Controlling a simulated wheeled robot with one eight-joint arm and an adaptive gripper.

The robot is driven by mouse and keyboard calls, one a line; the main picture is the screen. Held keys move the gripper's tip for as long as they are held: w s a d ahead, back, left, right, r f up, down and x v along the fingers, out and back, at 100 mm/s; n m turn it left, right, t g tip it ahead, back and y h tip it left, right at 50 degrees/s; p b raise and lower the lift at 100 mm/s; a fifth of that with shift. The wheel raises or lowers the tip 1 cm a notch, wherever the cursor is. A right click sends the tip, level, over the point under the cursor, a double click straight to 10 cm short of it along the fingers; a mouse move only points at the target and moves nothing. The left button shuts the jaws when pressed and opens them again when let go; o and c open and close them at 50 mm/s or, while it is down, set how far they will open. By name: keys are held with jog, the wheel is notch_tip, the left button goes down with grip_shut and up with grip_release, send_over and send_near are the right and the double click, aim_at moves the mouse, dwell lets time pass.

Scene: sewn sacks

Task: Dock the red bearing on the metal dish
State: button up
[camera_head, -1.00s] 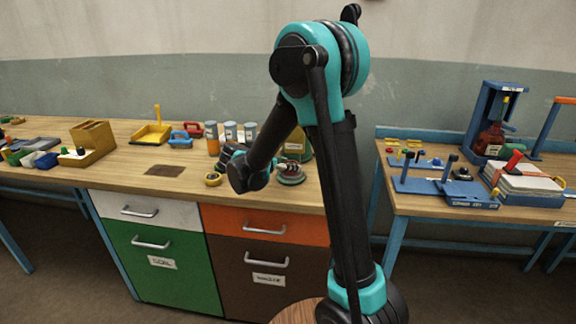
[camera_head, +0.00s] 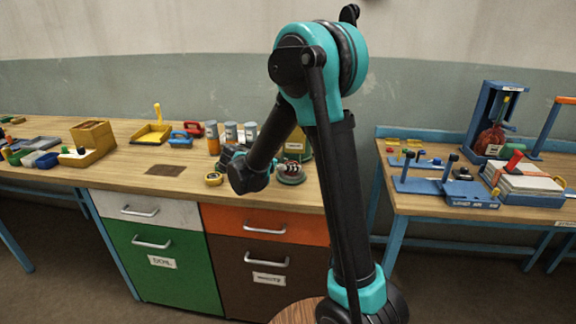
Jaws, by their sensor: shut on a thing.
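The metal dish (camera_head: 291,180) is a small round grey-green dish on the wooden bench top, just right of my forearm. The red bearing (camera_head: 292,169) shows as a small red and pale shape at the dish. It looks to be on or just over the dish, but I cannot tell whether it is fully seated. My gripper (camera_head: 279,164) is largely hidden behind my forearm, with its end beside the bearing. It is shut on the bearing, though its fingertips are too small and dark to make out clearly.
A brown patch (camera_head: 165,170) lies on clear bench to the left. A blue-framed table (camera_head: 470,205) is on the right.

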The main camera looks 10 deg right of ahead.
jog(key=shift+f, duration=0.3)
jog(key=o, duration=1.2)
jog(key=shift+c, duration=0.2)
jog(key=v, duration=1.1)
